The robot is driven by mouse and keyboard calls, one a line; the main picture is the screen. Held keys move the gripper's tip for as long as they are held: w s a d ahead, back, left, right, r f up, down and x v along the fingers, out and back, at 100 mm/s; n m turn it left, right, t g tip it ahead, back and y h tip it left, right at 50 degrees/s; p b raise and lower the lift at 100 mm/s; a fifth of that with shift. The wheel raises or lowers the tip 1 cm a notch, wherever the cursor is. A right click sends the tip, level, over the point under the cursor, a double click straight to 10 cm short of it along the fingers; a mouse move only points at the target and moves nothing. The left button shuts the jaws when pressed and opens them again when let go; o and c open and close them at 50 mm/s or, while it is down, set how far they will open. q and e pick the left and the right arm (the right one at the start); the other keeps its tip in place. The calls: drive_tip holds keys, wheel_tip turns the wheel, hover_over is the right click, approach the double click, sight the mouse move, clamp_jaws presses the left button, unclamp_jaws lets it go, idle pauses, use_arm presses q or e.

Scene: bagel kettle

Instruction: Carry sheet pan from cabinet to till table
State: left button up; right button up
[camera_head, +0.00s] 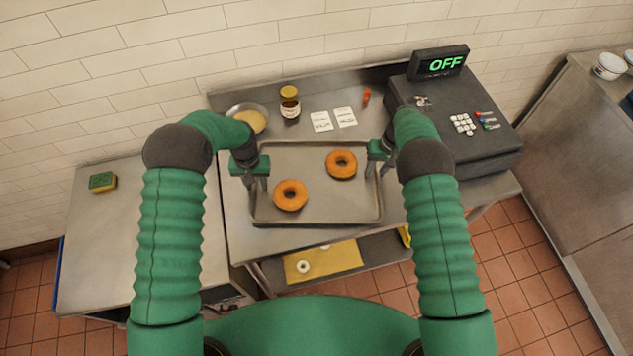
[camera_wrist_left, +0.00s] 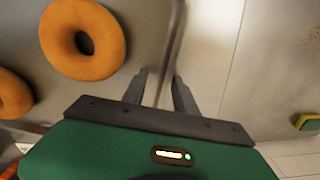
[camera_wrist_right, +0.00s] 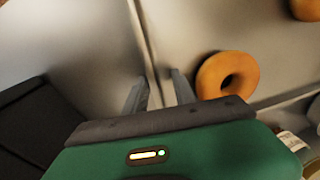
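Fingertip contact cannot be made out.
The black till (camera_head: 455,125) stands right of the pan. A jar (camera_head: 290,104), a bowl (camera_head: 248,117) and two cards (camera_head: 333,119) are behind it. A left counter (camera_head: 110,240) holds only a sponge (camera_head: 102,182). A yellow board (camera_head: 325,262) lies on the lower shelf.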

use_arm(q)
drive_tip(key=shift+a, duration=0.15)
use_arm(e)
drive_tip(key=shift+d, duration=0.2)
use_arm(q)
drive_tip(key=shift+r, duration=0.35)
use_arm(e)
drive_tip(key=shift+d+r, duration=0.1)
drive_tip(key=shift+r, duration=0.05)
use_arm(q)
wheel_tip(320, 180, up, 11)
use_arm(e)
wheel_tip(320, 180, up, 12)
drive_tip(key=d, duration=0.1)
drive_tip(key=shift+d+f, duration=0.25)
drive_tip(key=shift+d, duration=0.15)
use_arm(q)
drive_tip(key=shift+r, duration=0.1)
